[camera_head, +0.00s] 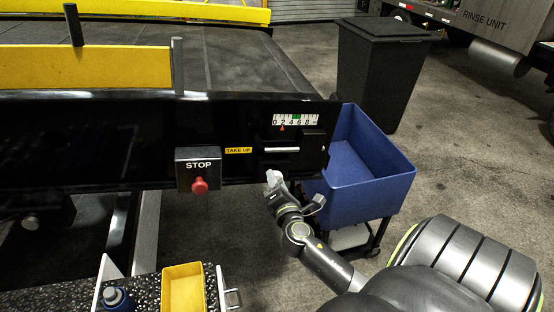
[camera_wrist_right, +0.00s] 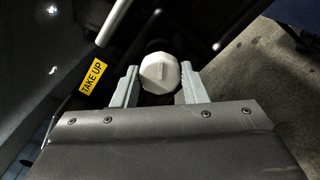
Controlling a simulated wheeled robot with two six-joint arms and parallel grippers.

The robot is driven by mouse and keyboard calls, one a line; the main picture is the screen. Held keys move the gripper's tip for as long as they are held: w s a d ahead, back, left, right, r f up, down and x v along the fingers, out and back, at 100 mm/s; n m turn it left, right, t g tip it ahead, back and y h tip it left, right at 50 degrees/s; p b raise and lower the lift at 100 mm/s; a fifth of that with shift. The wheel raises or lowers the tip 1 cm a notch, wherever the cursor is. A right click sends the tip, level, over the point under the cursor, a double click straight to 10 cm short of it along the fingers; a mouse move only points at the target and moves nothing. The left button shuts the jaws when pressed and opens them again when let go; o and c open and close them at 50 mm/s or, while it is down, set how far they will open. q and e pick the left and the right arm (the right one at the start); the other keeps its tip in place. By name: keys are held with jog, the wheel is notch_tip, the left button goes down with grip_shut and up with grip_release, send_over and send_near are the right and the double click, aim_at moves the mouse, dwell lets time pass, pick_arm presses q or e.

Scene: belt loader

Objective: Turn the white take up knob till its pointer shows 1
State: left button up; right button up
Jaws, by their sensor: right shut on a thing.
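In the head view my right gripper (camera_head: 273,178) is at the lower edge of the black panel, and the knob is hard to tell apart from the pale fingers. Above it is the take up scale (camera_head: 296,119), marked 0 to 8 with a green band near the middle. Its orange pointer (camera_head: 282,128) stands at about 2. My left gripper is out of view.
A yellow TAKE UP label (camera_head: 238,150) and a STOP box with a red button (camera_head: 199,185) are left of the scale. A blue bin (camera_head: 370,185) stands close right of my right gripper. A yellow tray (camera_head: 183,288) is at the lower left.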

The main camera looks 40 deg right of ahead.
jog(key=n+p, duration=0.2)
jog(key=n, duration=0.2)
jog(key=shift+n, duration=0.4)
jog(key=shift+f, duration=0.1)
jog(key=o, duration=1)
jog(key=shift+c, duration=0.2)
jog(key=b+v, duration=0.4)
jog(key=v, duration=1.3)
jog(key=shift+s+b, duration=0.2)
jog(key=shift+b, duration=0.1)
jog(key=shift+a, duration=0.1)
